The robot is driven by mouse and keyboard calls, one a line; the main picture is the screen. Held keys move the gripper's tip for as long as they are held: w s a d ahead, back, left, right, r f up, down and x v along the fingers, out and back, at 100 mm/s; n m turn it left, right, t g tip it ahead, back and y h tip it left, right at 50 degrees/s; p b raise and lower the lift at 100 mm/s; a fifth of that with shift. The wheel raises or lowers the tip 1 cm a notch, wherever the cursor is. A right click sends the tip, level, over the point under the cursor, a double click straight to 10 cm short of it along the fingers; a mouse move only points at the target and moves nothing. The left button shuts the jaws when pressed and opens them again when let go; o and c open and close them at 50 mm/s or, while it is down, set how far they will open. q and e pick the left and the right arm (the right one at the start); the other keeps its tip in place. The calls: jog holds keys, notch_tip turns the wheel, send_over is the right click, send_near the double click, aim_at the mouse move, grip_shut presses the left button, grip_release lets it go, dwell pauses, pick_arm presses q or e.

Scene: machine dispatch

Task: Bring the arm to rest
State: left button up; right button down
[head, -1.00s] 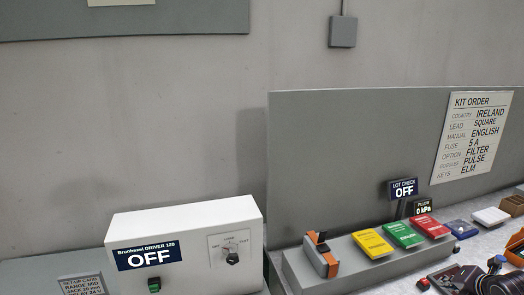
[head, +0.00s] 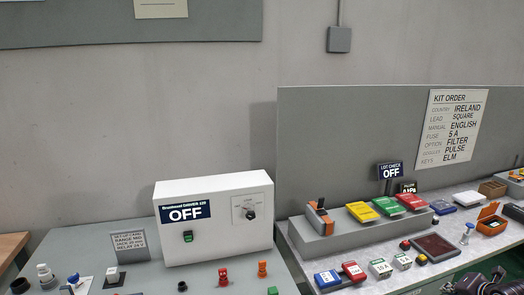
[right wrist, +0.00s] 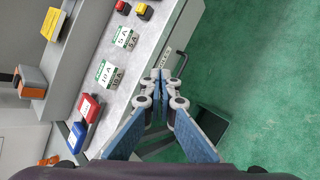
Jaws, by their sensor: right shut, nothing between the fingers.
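My right gripper (head: 474,286) shows at the bottom right of the head view, partly cut off by the frame edge. In the right wrist view its two blue-padded fingers (right wrist: 160,76) meet at the tips with nothing between them. The fingers are over the front edge of the kit bench (right wrist: 120,75), with green floor to the right. My left gripper is not in the head view.
The Brunhoesl driver box (head: 216,219) reads OFF. The kit bench holds coloured booklets (head: 362,211), fuse packs (head: 380,267), a dark red pad (head: 436,247) and an orange box (head: 490,221). Green floor (right wrist: 255,70) beside the bench is free.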

jog(key=s+a+f+m+g+b, duration=0.15)
jog(key=s+a+f+m, duration=0.35)
jog(key=f, duration=0.8)
jog(key=s+a+f+m+g+b, duration=0.1)
jog(key=s+f+m+b, duration=0.15)
jog(key=s+f, duration=0.75)
jog(key=s+a+f+m+g+b, duration=0.1)
jog(key=s+a+f+m, duration=0.3)
jog(key=f, duration=1.2)
jog(key=s+a+f+m+g+b, duration=0.1)
jog(key=s+a+f+m, duration=0.2)
jog(key=s+a+f, duration=0.3)
jog(key=s+a+f+m+g+b, duration=0.1)
jog(key=s+a+f+m, duration=0.3)
jog(key=s, duration=1.3)
jog(key=s+a+f+m+g+y+b, duration=0.1)
jog(key=s+a+f+m, duration=0.3)
jog(key=s+a+f, duration=0.6)
jog(key=shift+s+a+g, duration=0.55)
jog(key=shift+s+g, duration=0.3)
jog(key=shift+s, duration=0.4)
